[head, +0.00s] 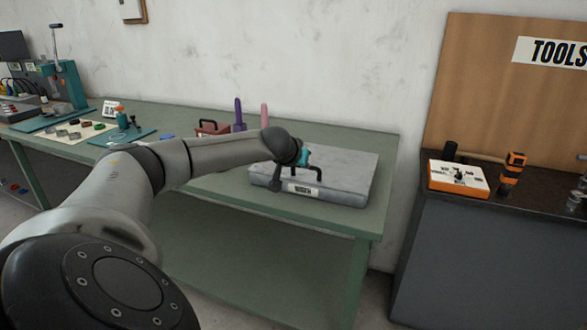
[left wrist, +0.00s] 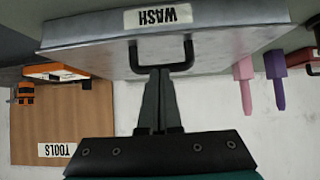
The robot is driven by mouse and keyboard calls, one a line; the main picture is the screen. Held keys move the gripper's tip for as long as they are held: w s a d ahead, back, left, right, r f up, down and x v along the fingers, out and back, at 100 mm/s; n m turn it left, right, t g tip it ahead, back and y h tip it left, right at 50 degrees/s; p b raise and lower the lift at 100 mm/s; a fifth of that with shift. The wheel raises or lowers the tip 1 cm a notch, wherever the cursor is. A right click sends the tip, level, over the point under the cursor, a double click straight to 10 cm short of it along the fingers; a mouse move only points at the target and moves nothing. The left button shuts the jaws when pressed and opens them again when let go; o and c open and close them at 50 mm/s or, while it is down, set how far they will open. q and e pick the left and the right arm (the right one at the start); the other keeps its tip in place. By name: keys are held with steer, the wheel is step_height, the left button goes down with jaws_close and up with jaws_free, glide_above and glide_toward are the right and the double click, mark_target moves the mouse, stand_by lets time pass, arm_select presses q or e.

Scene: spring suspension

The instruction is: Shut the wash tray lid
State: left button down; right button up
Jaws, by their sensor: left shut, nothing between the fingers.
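The grey wash tray (head: 345,197) sits on the green bench. Its flat lid (head: 345,165) lies level over it, and no gap shows between them. A WASH label (head: 302,189) is on the front, and it also shows upside down in the left wrist view (left wrist: 164,16). A black bar handle (head: 319,172) stands on the lid near the front; it also shows in the left wrist view (left wrist: 189,53). My left gripper (head: 304,160) is over the lid at the handle. In the left wrist view its fingers (left wrist: 160,72) are together, empty, with their tips against or just by the handle bar.
The green bench (head: 215,187) carries a red box (head: 212,128) and purple (head: 239,115) and pink (head: 264,116) upright handles behind my arm. A dark cabinet (head: 475,240) with an orange-white box (head: 458,179) stands to the right, beyond a gap.

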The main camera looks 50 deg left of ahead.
arm_select(q)
steer(key=s+d+f+b, duration=0.1)
steer(key=s+d+b, duration=0.2)
steer(key=s, duration=0.5)
steer(key=shift+d+f, duration=0.4)
steer(key=shift+d, duration=0.25)
arm_select(e)
steer(key=shift+w+d+f, duration=0.25)
steer(key=shift+d+f, duration=0.15)
steer(key=shift+f, duration=0.15)
steer(key=shift+w+d+f, duration=0.2)
steer(key=shift+d+f, duration=0.15)
steer(key=shift+f, duration=0.2)
